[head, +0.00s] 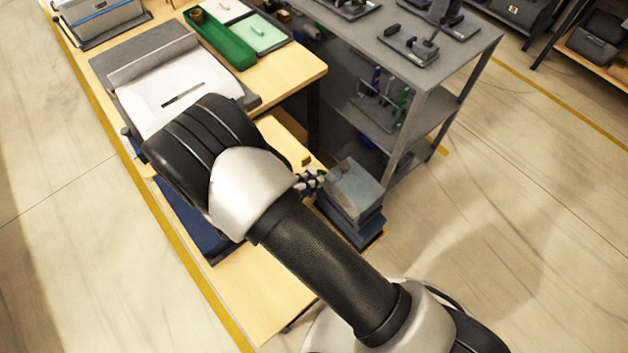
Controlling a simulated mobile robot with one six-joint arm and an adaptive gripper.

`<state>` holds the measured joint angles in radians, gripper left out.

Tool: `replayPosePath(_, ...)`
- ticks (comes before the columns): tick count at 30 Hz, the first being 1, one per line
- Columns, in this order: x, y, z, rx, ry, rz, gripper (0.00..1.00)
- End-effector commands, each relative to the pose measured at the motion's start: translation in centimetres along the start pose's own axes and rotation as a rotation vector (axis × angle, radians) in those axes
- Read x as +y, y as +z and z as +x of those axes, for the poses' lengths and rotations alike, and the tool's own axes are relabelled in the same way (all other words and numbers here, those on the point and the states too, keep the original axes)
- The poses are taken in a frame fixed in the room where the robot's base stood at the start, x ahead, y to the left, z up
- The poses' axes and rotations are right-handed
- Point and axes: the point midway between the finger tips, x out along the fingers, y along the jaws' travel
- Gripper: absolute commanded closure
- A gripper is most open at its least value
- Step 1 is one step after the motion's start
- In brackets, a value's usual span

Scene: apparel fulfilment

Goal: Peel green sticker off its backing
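A flat pale green piece (262,36) lies on the wooden table at the back, to the right of a long green tray (226,42). I cannot tell whether it is the green sticker, and no backing edge can be made out. My arm crosses the middle of the view and hides much of the table. A small dark and silver jointed part (311,182) shows past the arm's right edge, close to a grey-blue stack. It may be part of my gripper, but its fingers and anything between them cannot be made out.
A grey press-like unit with a white sheet (190,82) sits on the table (262,293). The grey-blue stack (355,190) is at the table's right. A grey metal shelf (455,68) with several dark devices stands behind.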

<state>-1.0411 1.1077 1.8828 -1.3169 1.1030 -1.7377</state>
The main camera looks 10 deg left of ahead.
Motion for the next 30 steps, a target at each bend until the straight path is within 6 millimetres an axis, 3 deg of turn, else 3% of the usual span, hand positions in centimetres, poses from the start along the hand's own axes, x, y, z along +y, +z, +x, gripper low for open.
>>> replayPosePath(4,0.0,-0.02,-0.01,0.0,0.0,0.0,0.82)
replayPosePath(20,0.01,-0.02,-0.02,0.001,0.0,0.0,1.0)
replayPosePath(30,-0.26,-0.02,-0.18,0.001,0.0,0.0,1.0)
